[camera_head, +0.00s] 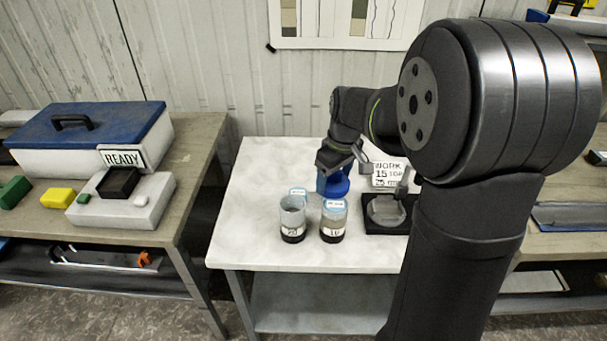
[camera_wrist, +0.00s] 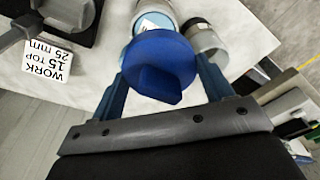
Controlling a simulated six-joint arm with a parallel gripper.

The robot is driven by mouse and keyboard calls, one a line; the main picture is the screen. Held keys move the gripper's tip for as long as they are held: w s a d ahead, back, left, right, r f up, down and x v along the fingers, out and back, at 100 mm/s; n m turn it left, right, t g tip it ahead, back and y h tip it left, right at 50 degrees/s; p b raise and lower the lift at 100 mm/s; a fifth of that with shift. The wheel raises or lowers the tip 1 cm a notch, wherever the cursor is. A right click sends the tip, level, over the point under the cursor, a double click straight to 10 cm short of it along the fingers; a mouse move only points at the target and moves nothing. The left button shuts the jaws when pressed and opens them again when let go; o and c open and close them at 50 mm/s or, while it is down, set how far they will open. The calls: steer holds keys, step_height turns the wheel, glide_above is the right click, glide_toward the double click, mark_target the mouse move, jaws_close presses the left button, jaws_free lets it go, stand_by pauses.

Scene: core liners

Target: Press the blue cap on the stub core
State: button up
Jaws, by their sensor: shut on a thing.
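My gripper (camera_head: 333,172) is shut on the blue cap (camera_head: 337,187) and holds it above the white table, behind the containers. In the wrist view the round blue cap (camera_wrist: 158,60), with a raised grip on it, sits between the two blue fingers. The left container (camera_head: 292,222) looks open-topped and has a dark lower part. The right container (camera_head: 334,225) has a pale blue top. I cannot tell which one is the stub core. The cap partly hides a container in the wrist view.
A black fixture (camera_head: 385,228) with a clear round piece stands right of the containers. A sign (camera_head: 388,174) reads "WORK 15 TOP 25 mm". A left bench holds a blue-lidded box (camera_head: 90,135) and a READY sign (camera_head: 123,158). The table's front left is clear.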

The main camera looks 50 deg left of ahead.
mark_target(335, 204)
steer(key=shift+w+d, duration=0.15)
steer(key=shift+d, duration=0.45)
steer(key=shift+f, duration=2.45)
steer(key=shift+f, duration=1.2)
steer(key=o, duration=1)
steer(key=shift+c, duration=0.2)
steer(key=shift+o, duration=0.2)
steer(key=shift+r, duration=3.55)
steer(key=shift+f, duration=0.1)
